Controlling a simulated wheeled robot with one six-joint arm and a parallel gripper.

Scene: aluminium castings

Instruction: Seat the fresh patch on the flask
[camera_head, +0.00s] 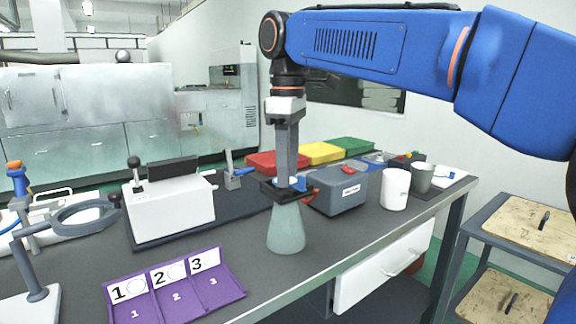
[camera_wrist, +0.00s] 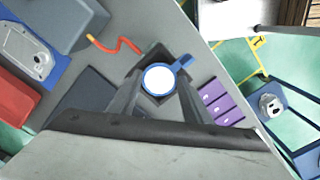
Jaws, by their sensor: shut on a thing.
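The flask (camera_head: 286,232) is a grey-green cone standing upright near the front edge of the bench. My gripper (camera_head: 287,187) points down directly over its neck. The jaws are shut on the patch, a round white disc with a blue rim and a blue tab. The patch (camera_wrist: 160,79) lies between the fingertips in the wrist view, its tab toward the upper right. Only a bit of blue shows at the jaws in the head view. The flask's mouth is hidden behind the jaws and patch, so I cannot tell whether the patch touches it.
A purple card numbered 1 to 3 (camera_head: 174,287) lies front left of the flask. A white box with a lever (camera_head: 172,212) stands behind left. A grey toolbox (camera_head: 339,192) and a white cup (camera_head: 395,189) stand close on the right. Red, yellow and green bins sit behind.

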